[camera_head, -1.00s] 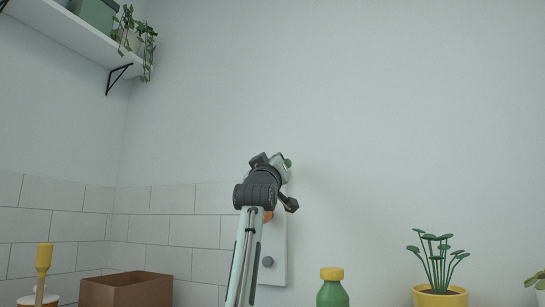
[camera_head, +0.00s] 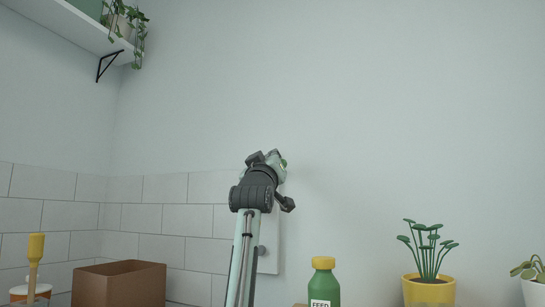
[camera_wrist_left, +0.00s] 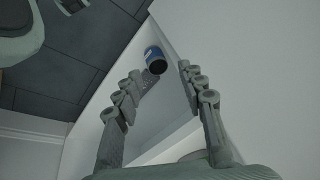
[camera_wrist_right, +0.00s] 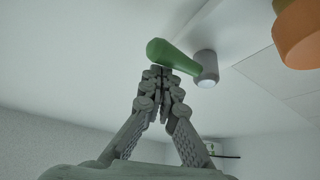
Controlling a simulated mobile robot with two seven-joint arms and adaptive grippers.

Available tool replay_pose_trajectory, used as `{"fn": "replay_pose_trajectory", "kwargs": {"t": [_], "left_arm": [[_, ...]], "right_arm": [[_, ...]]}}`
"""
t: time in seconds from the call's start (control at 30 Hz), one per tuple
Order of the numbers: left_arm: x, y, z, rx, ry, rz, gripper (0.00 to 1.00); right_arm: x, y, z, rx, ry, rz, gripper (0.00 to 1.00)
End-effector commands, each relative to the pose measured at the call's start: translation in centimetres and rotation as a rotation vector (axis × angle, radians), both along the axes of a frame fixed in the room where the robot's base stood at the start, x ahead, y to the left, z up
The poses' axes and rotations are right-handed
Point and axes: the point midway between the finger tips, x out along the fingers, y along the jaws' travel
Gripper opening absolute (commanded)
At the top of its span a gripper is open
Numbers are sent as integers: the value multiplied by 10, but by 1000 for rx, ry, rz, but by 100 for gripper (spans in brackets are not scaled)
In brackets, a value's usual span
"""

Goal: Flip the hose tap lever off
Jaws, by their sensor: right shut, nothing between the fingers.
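The tap's green lever (camera_wrist_right: 172,56) shows in the right wrist view, slanting from its grey round hub (camera_wrist_right: 207,66) on the pale wall. My right gripper (camera_wrist_right: 160,74) is shut and empty, its fingertips right at the lever's underside; I cannot tell whether they touch. In the head view the right gripper (camera_head: 268,160) is raised in front of the white wall panel (camera_head: 271,240), and only a small green bit of the lever (camera_head: 284,163) shows beside it. My arm hides most of the tap. My left gripper (camera_wrist_left: 160,72) is open and empty in the left wrist view, away from the tap.
A green feed bottle (camera_head: 324,285) with a yellow cap and a plant in a yellow pot (camera_head: 429,291) stand to the right. A brown box (camera_head: 120,285) stands left. A shelf (camera_head: 85,32) is high at left. An orange part (camera_wrist_right: 298,35) is near the lever.

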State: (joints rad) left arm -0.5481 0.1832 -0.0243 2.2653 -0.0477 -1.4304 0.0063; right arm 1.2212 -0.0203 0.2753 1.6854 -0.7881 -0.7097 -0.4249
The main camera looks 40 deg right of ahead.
Motion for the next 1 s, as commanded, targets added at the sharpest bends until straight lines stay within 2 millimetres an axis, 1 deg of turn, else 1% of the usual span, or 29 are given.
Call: {"fn": "replay_pose_trajectory", "kwargs": {"t": [0.03,0.27,0.37,0.47,0.8,1.0], "left_arm": [[0,0,0,0,0,0,40],[0,0,3,2,-3,-2,40],[0,1,3,4,-3,-2,40],[0,1,2,4,-3,-2,40],[0,1,2,4,-2,-2,40],[0,1,2,4,-2,-2,40]], "right_arm": [[1,-2,-3,5,7,-1,0],[2,-2,-4,6,8,-2,0],[0,1,-7,6,9,-2,0],[-7,9,-12,6,9,-1,0],[-50,58,-43,2,3,2,0],[-66,75,-55,1,2,1,0]]}}
